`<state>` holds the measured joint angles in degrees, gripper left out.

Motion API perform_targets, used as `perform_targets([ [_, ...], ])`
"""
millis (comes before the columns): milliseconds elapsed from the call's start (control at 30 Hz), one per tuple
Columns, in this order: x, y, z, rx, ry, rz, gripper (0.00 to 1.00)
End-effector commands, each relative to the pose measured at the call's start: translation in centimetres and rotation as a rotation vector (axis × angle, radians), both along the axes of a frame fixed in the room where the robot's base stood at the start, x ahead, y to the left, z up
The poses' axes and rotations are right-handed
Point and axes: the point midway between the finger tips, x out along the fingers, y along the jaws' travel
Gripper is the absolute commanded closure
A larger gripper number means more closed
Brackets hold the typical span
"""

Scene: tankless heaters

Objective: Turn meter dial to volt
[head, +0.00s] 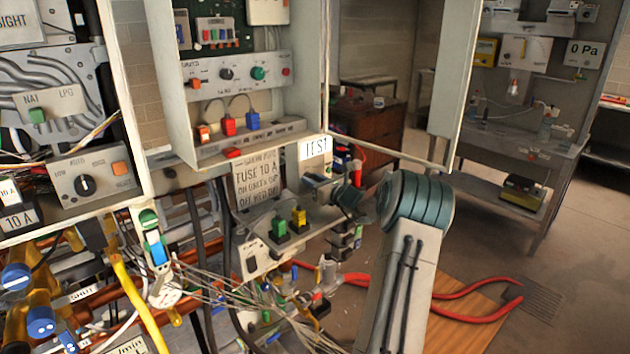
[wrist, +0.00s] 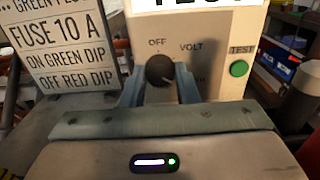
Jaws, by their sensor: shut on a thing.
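The meter (wrist: 215,55) is a beige box with a dark round dial (wrist: 160,69) on its face. A faint light mark on the dial seems to point to the lower right, not at VOLT. My gripper (wrist: 160,84) is shut on the dial, one blue-grey finger on each side. In the head view the meter (head: 316,160) stands under a TEST sign, and my arm reaches it from the right, hiding the dial.
A green TEST button (wrist: 239,68) sits right of the dial. A FUSE 10 A sign (head: 258,180) stands left of the meter. Green and yellow switches (head: 289,222) and loose wires lie below. An open cabinet (head: 245,75) hangs above. Open floor lies to the right.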

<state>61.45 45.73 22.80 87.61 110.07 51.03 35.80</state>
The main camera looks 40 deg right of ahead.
Motion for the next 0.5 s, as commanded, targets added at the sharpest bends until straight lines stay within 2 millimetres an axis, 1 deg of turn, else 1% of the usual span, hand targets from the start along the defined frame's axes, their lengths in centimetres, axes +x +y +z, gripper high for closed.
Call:
perform_targets([
  [100,-0.27,0.03,0.09,-0.002,-0.001,-0.008,0.95],
  [500,-0.19,0.46,-0.14,-0.015,0.002,-0.005,0.95],
])
